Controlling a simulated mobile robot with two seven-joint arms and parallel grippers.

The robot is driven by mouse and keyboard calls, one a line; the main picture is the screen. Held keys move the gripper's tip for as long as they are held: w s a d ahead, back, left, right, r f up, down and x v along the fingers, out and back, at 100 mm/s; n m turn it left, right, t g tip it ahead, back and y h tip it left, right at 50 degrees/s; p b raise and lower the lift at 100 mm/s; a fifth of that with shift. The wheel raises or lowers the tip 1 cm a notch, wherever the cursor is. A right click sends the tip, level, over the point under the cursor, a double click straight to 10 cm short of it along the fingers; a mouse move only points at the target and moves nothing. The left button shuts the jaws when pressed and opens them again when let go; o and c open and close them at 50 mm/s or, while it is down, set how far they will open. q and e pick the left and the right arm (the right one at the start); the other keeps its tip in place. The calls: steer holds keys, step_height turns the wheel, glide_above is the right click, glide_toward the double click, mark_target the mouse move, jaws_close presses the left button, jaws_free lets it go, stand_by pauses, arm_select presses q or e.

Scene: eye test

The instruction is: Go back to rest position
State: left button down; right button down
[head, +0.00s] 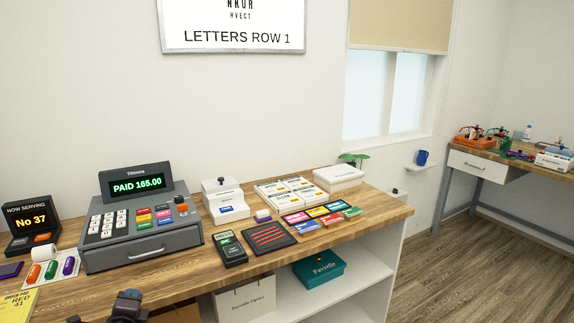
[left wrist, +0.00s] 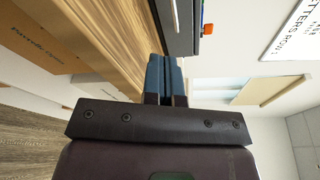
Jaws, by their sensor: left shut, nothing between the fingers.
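My left gripper (head: 127,304) shows as a dark shape at the bottom edge of the head view, in front of the cash register and by the counter's front edge. In the left wrist view its two blue-grey fingers (left wrist: 164,75) are together, with nothing between them. The fingers point towards the counter (left wrist: 115,35) and the dark grey register body (left wrist: 178,25), which lie beyond them in that view. My right gripper is in neither view.
The wooden counter (head: 180,272) carries a cash register (head: 140,248) reading PAID 165.00, a No 37 display (head: 30,222), a card terminal (head: 230,250) and coloured cards. A paper bag (head: 245,300) and teal box (head: 319,269) sit below. Open floor (head: 465,270) lies at right.

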arm_select(q)
steer(key=s+d+f+n+g+h, duration=0.1)
steer(key=s+d+f+n, duration=0.3)
steer(key=s, duration=0.5)
steer(key=s+d+f+n+g+h, duration=0.1)
steer(key=s+d+f+n+h, duration=0.1)
steer(key=s+d+f+n, duration=0.3)
steer(key=s+d+f+n+g+h, duration=0.2)
steer(key=s+d+f+n, duration=0.2)
steer(key=s+n, duration=0.4)
steer(key=s+f, duration=0.1)
steer(key=s, duration=0.5)
steer(key=shift+d+f+n, duration=0.15)
steer(key=shift+n, duration=0.15)
steer(key=shift+w, duration=0.1)
